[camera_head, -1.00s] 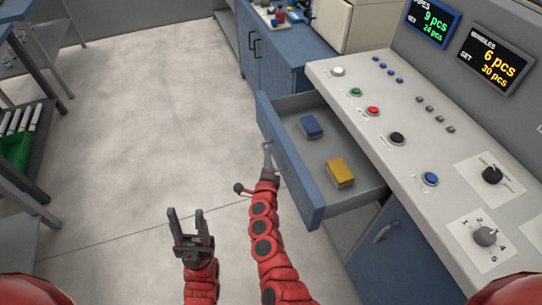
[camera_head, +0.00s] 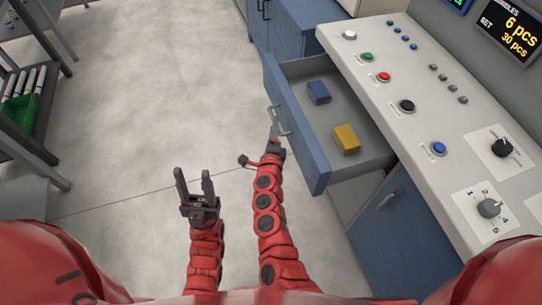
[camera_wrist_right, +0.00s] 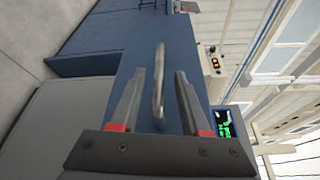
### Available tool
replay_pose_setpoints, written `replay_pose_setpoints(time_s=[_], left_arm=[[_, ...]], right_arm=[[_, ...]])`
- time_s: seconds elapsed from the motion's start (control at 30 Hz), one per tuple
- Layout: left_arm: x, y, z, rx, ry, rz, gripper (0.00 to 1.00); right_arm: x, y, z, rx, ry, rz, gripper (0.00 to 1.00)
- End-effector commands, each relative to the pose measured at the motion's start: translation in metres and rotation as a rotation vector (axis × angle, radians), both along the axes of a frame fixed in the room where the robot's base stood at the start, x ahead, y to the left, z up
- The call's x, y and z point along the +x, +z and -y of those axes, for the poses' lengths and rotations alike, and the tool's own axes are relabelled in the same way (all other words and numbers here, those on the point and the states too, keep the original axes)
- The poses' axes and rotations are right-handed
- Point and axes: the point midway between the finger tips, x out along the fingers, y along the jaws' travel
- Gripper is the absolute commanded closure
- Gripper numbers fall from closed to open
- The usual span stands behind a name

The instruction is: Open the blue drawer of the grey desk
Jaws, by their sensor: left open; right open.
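The blue drawer (camera_head: 300,135) of the grey desk (camera_head: 420,125) stands pulled out in the head view, its grey inside showing. A blue block (camera_head: 318,92) and a yellow block (camera_head: 346,139) lie in it. My right gripper (camera_head: 273,126) is at the metal handle (camera_head: 284,122) on the drawer front. In the right wrist view, the handle (camera_wrist_right: 158,88) stands between the open fingers of my right gripper (camera_wrist_right: 159,76); finger contact is not clear. My left gripper (camera_head: 193,173) is open and empty over the floor, left of the drawer.
A blue cabinet door (camera_head: 385,215) with a handle is below the desk top. Buttons and knobs cover the top. Blue cabinets (camera_head: 285,28) stand behind the drawer. A rack with a green bin (camera_head: 20,110) is at far left. The floor (camera_head: 160,90) between is clear.

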Motion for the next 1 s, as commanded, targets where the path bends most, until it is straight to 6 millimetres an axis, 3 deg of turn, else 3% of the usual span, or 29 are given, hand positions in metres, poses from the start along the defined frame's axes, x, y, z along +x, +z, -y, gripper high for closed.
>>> replay_pose_setpoints(time_s=[0.3, 0.5, 0.7, 1.0], left_arm=[[0.000, -0.013, 0.000, 0.000, 0.000, 0.000, 0.50], [0.000, -0.016, 0.000, 0.000, 0.000, 0.000, 0.50], [0.000, -0.017, 0.000, 0.000, 0.000, 0.000, 0.50], [0.000, -0.017, 0.000, 0.000, 0.000, 0.000, 0.50]], right_arm=[[-0.080, 0.001, -0.005, 0.000, 0.005, -0.005, 0.54], [-0.120, 0.006, -0.007, -0.001, 0.007, -0.005, 0.54], [-0.138, 0.009, -0.007, -0.001, 0.007, -0.003, 0.54], [-0.140, 0.009, -0.006, -0.002, 0.004, -0.002, 0.54]])
